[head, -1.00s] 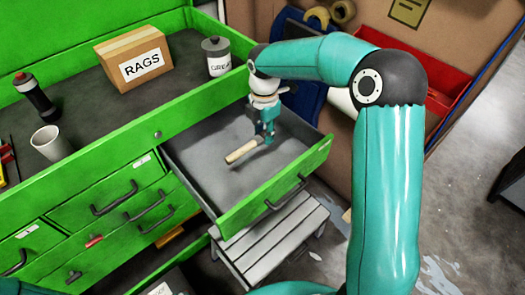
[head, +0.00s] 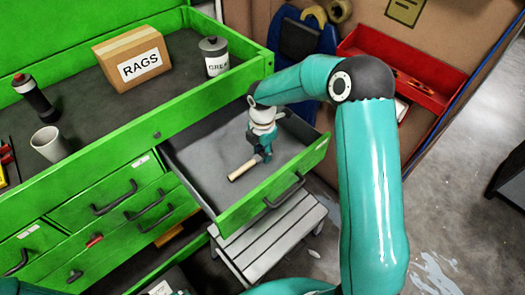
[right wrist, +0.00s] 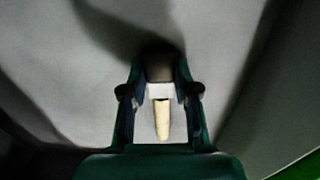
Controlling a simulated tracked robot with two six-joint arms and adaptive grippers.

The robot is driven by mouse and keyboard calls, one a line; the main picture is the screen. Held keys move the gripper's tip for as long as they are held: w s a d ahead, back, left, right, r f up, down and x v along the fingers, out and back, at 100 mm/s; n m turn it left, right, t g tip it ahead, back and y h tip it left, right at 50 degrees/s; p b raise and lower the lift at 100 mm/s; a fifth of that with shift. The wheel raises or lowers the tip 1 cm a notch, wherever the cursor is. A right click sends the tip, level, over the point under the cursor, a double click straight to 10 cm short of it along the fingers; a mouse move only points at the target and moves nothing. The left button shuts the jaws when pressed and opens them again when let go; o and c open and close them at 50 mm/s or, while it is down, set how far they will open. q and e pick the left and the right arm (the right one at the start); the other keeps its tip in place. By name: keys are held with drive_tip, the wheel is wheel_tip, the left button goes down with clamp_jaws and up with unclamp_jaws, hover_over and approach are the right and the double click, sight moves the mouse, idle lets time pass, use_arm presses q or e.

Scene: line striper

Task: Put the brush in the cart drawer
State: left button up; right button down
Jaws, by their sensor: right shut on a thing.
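The brush shows as a light wooden handle (head: 244,168) in the head view. It is inside the outline of the open grey cart drawer (head: 205,165), with its handle pointing to the lower left. My right gripper (head: 262,156) is shut on the brush inside the drawer. In the right wrist view, the brush (right wrist: 162,118) lies between the two fingers, with a pale band and a dark end. I cannot tell whether the brush touches the drawer floor. My left gripper is not in view.
The green cart top holds a RAGS box (head: 132,58), a grey can (head: 214,56), a dark bottle (head: 35,96) and a white cup (head: 50,143). A grey step stool (head: 270,235) stands below the drawer. A red tray (head: 405,75) is behind my right arm.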

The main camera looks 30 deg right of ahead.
drive_tip(key=c, duration=0.9)
unclamp_jaws()
drive_tip(key=shift+o, duration=0.2)
wheel_tip(320, 180, up, 12)
drive_tip(key=shift+b, duration=0.35)
